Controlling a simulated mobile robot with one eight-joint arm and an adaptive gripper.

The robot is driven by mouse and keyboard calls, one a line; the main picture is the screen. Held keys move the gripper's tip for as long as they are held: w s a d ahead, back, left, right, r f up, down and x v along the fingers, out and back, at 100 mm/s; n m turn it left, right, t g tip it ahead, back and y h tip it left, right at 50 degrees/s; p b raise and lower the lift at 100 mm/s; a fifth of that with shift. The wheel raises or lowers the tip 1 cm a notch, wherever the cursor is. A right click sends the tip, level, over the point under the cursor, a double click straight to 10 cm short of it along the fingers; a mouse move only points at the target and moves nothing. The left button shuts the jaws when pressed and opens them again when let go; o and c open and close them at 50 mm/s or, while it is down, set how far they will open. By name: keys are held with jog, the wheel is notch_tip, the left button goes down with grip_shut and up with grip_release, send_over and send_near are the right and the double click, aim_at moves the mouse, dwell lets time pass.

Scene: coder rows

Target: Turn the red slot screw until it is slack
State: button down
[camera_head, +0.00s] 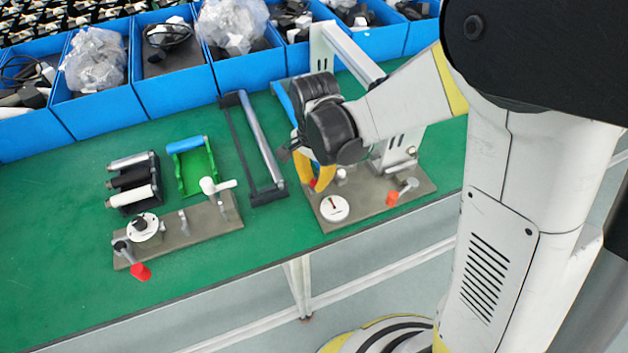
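A round white dial (341,213) sits at the front left of the right-hand grey base plate (421,180), with a small dark and reddish mark at its centre. I cannot tell whether that mark is the red slot screw. My gripper (318,185) points down just above and behind the dial, with yellow fingers under a dark wrist. A small red patch shows at the fingertips. The fingers overlap in this view, so I cannot tell whether they are open, shut or holding something. A red-ended lever (392,198) stands right of the dial on the same plate.
A second grey base plate (208,218) on the left carries a white dial (145,227), a red-ended lever (140,272) and a white handle. A black frame with a grey roller (262,140) lies between the plates. Blue bins (100,113) line the back. The green table's front left is clear.

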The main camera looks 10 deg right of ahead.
jog(key=n, duration=0.6)
jog(key=shift+b, duration=0.3)
jog(key=n, duration=0.4)
